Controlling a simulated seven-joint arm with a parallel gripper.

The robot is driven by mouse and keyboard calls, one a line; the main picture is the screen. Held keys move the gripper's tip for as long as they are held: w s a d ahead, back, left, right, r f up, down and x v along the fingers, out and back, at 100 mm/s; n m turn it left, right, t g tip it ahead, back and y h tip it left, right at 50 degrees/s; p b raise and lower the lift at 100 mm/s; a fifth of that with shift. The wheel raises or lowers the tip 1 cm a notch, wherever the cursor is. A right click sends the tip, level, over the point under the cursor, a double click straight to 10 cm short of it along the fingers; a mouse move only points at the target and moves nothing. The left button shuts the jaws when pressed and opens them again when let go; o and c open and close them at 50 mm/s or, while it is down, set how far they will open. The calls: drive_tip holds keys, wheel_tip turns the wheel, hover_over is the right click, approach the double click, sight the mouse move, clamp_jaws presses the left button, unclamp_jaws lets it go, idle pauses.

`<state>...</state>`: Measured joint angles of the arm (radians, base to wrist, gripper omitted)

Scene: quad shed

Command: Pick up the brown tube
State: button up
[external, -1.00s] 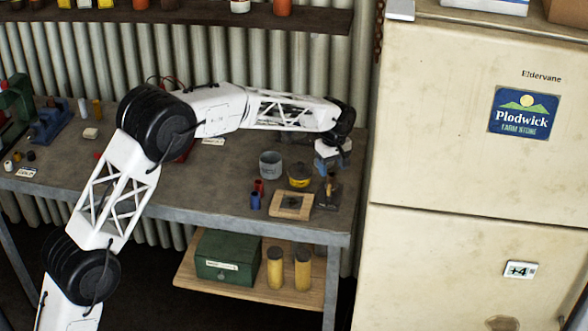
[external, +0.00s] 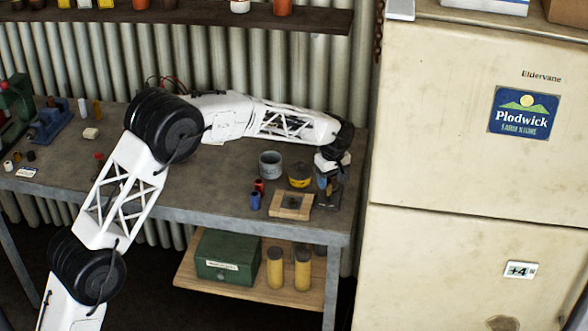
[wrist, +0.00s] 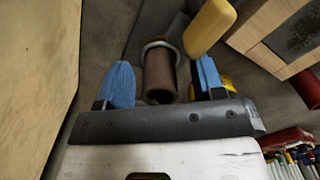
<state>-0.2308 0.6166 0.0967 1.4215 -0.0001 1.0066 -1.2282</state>
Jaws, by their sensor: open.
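The brown tube (wrist: 160,80) shows in the wrist view with its open end towards the camera and a paler ring around its far part. It lies between the two blue fingers of my gripper (wrist: 163,66), nearer the middle than either finger, and gaps show on both sides. My gripper is open. In the external view my gripper (external: 328,182) is low over the right end of the bench and largely hides the tube there.
A yellow piece (wrist: 210,25) is close to the right finger. A wooden frame (external: 291,205), a yellow tin (external: 299,181), a grey pot (external: 270,164) and a blue tube (external: 255,201) stand left of my gripper. The cream fridge (external: 450,170) rises close on the right.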

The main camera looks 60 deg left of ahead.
drive_tip(key=c, duration=1)
drive_tip(key=shift+r, duration=0.1)
drive_tip(key=shift+r, duration=4.9)
